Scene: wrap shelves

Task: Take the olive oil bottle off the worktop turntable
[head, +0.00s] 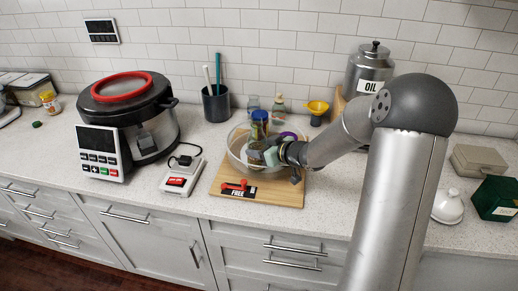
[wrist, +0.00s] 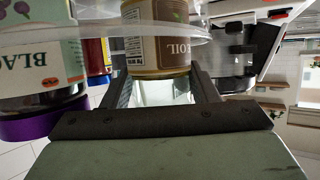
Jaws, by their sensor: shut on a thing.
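The worktop turntable is a clear round tray (head: 236,155) on a wooden board, with several bottles and jars in it. My gripper (head: 272,155) reaches in from the right, low among them. In the wrist view, my gripper (wrist: 162,92) has its two dark fingers on either side of the olive oil bottle (wrist: 158,50), whose tan label reads "OIL", and is shut on it. The clear rim (wrist: 110,45) crosses in front of the bottle. A purple-lidded jar (wrist: 40,100) stands close on the left. A blue-capped bottle (head: 260,124) stands upright in the tray.
The wooden board (head: 285,192) has a "FREE" label (head: 238,192) at its front. A cooker (head: 130,110) and a small switch box (head: 182,175) are left. A utensil cup (head: 216,103) and yellow funnel (head: 317,108) stand behind. A steel oil canister (head: 369,72) is behind my arm.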

